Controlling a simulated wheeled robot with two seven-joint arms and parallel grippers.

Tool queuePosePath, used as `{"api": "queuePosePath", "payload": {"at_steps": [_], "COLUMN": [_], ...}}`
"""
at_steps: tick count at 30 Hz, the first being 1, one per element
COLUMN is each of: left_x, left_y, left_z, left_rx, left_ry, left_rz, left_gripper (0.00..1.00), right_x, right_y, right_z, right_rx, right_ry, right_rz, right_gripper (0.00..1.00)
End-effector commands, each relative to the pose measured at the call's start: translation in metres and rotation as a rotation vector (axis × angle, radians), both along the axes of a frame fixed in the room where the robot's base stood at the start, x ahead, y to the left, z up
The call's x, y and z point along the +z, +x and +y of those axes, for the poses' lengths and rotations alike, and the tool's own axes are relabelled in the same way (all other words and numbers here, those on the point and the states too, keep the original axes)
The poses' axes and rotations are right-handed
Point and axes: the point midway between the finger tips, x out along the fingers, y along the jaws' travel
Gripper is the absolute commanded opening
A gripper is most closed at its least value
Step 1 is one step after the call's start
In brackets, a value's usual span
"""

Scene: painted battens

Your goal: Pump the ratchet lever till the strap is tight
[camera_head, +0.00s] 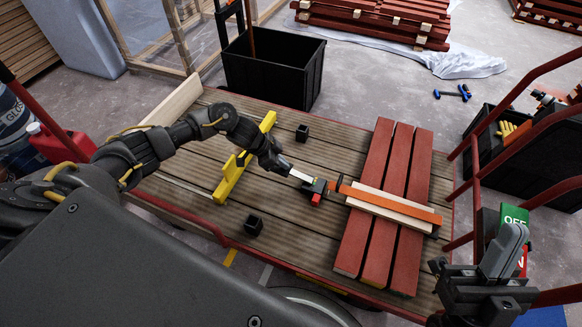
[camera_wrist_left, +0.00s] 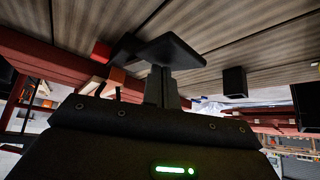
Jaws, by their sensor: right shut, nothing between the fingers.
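My left gripper (camera_head: 302,177) reaches the ratchet's left side. In the left wrist view a dark flat plate (camera_wrist_left: 168,50) stands at my fingers, with a red part (camera_wrist_left: 102,51) beside it. Whether the fingers hold the lever is unclear. My right gripper (camera_head: 513,238) is shut and empty at the lower right, away from the ratchet.
A yellow tool (camera_head: 244,157) and small black blocks (camera_head: 302,133) (camera_head: 253,225) lie on the plank deck. A black bin (camera_head: 272,70) stands behind. Red rails (camera_head: 470,185) edge the right side, near a green and red switch sign (camera_head: 514,217).

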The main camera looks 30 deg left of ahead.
Motion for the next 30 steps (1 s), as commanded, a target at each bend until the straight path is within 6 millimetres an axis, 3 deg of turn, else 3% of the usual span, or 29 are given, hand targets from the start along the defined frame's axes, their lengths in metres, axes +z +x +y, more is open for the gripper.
{"api": "queuePosePath", "payload": {"at_steps": [11, 30], "left_x": [0.002, 0.049], "left_y": [-0.001, 0.0], "left_z": [0.0, 0.001], "left_rx": [0.0, 0.002], "left_ry": [0.001, 0.001], "left_rz": [0.002, 0.002], "left_gripper": [0.0, 0.0], "right_x": [0.003, 0.055], "right_y": [0.0, 0.0], "right_z": [0.0, 0.0], "right_rx": [0.0, 0.0], "right_ry": [0.0, 0.0], "right_rz": [0.0, 0.0], "right_gripper": [0.0, 0.0]}}
